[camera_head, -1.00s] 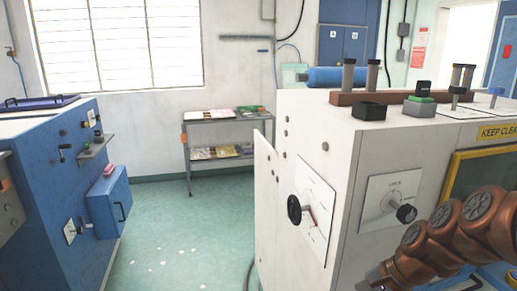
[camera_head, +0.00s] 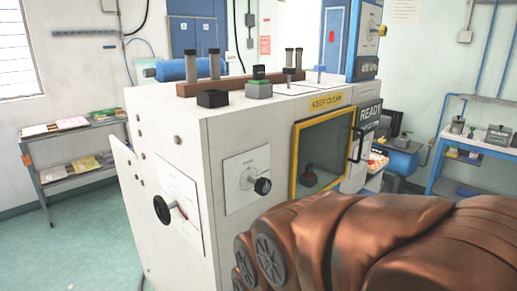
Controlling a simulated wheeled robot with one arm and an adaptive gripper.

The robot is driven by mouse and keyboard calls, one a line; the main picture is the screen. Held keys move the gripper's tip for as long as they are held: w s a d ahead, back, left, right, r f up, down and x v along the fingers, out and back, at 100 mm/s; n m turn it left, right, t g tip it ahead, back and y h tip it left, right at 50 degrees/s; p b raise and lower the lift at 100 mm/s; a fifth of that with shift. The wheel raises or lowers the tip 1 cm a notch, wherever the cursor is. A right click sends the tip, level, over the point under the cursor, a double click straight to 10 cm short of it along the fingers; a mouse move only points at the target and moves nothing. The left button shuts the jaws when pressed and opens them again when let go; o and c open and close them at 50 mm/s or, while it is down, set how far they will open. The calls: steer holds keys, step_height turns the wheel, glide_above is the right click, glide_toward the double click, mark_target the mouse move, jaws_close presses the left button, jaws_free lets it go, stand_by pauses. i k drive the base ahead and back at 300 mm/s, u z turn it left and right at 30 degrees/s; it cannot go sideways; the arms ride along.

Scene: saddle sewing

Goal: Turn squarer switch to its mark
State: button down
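The white machine (camera_head: 235,150) carries two rotary switches, each on a white plate. One black knob (camera_head: 162,209) is on the machine's left face, with a red mark or pointer beside it on its plate (camera_head: 181,207). The other black knob (camera_head: 263,186) stands out from a plate (camera_head: 245,168) on the front face, beside a grey round hub. The lettering is too small to read, so I cannot tell which is the squarer switch. My brown arm fills the lower right, in front of the machine's lower front. My gripper does not show.
A yellow-framed window (camera_head: 322,150) is on the machine's front, under a KEEP CLEAN sign (camera_head: 326,102). A grey shelf (camera_head: 75,160) stands at the left wall, and a blue-framed bench (camera_head: 480,146) at the right. Green floor (camera_head: 80,250) is clear at the left.

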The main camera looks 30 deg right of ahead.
mark_target(370, 163)
steer(key=z, duration=1.75)
steer(key=k, duration=1.25)
steer(key=z, duration=0.75)
steer(key=i, duration=1.55)
steer(key=u, duration=1)
steer(key=i, duration=0.4)
steer(key=u, duration=0.2)
